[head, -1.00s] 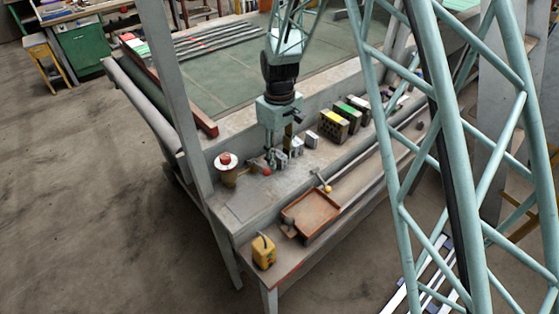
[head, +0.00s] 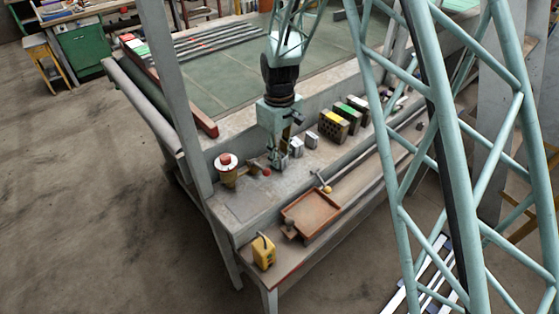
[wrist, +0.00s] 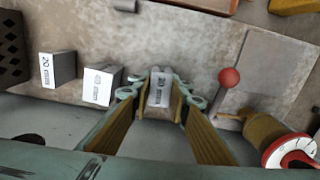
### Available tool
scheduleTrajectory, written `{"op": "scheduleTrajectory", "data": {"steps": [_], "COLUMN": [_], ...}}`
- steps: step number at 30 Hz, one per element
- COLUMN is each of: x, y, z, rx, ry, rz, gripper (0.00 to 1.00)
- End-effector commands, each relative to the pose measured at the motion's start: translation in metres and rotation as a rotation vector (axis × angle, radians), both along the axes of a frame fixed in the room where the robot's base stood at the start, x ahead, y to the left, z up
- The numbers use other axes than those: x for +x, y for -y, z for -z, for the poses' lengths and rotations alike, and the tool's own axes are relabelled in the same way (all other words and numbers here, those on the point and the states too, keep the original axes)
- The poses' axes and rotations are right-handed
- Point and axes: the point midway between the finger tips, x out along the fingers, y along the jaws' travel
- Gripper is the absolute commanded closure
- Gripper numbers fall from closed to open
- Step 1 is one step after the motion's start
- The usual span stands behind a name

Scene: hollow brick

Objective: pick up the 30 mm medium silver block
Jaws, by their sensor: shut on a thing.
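The silver block (wrist: 160,92) between my fingers shows a label that looks like 30 mm, though it is blurred. My gripper (wrist: 161,100) is shut on it, with a finger on each side. In the head view my gripper (head: 279,165) is low at the bench shelf and mostly hides the block. I cannot tell whether the block touches the shelf. Two other silver blocks stand apart to its left in the wrist view: one with a hard-to-read label (wrist: 101,85) and one labelled 20 mm (wrist: 57,68).
A red ball (wrist: 229,77) and a brass cylinder with a white-and-red top (head: 227,170) stand beside the gripper. Hollow bricks (head: 334,126) stand beyond the blocks. A brown tray (head: 311,214) and a yellow device (head: 263,251) sit on the lower ledge.

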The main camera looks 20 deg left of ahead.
Motion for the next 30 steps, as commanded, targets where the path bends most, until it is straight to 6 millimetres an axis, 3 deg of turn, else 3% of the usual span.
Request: {"op": "scheduleTrajectory", "data": {"steps": [14, 30], "x": [0.0, -0.005], "y": [0.0, 0.003], "z": [-0.005, -0.036], "rx": [0.001, -0.001], "ry": [0.0, 0.0], "rz": [0.0, 0.0], "gripper": [0.96, 0.96]}}
